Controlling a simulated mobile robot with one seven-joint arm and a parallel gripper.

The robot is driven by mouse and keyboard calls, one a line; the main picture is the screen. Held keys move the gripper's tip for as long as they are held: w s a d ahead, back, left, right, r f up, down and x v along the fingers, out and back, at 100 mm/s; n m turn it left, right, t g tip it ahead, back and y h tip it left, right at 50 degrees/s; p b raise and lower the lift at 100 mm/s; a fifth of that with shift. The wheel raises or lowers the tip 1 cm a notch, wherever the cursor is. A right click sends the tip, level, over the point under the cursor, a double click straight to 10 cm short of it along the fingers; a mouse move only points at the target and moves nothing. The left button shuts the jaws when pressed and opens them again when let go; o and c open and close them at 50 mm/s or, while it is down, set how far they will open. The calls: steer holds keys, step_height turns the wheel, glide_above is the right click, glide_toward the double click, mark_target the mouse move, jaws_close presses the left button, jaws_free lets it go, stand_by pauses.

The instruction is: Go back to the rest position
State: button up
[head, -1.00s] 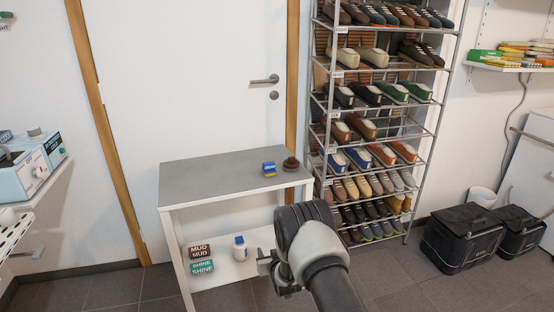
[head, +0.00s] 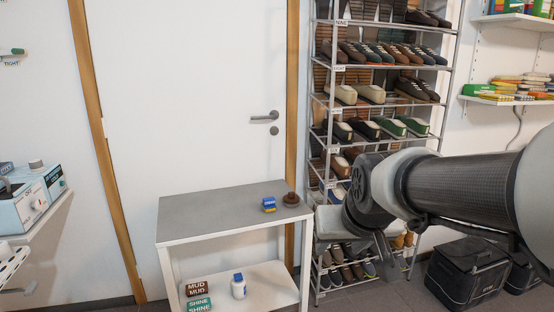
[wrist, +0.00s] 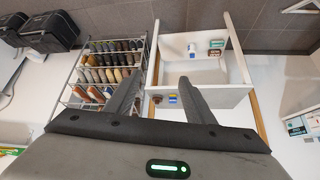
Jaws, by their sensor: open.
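My gripper (wrist: 160,84) shows in the wrist view with its two dark fingers spread well apart and nothing between them. In the head view my arm reaches in from the right edge, and its wrist end is in front of the lower shoe rack (head: 452,75). The fingers are mostly hidden there behind the wrist. The gripper is apart from the small grey-topped table (head: 215,210), to the right of it in the head view. The wrist view shows the table and the rack upside down.
A blue-and-yellow tin (head: 269,204) and a brown round brush (head: 291,199) stand on the table top. Mud and shine boxes (head: 199,288) and a white bottle (head: 239,286) are on its lower shelf. Black bags (head: 462,272) lie on the floor at right.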

steer(key=s+d+r+g+p, duration=0.1)
steer(key=s+d+g+p, duration=0.1)
steer(key=s, duration=1.4)
step_height(320, 180, up, 26)
steer(key=p, duration=2.6)
steer(key=shift+r, duration=0.25)
steer(key=shift+a, duration=0.1)
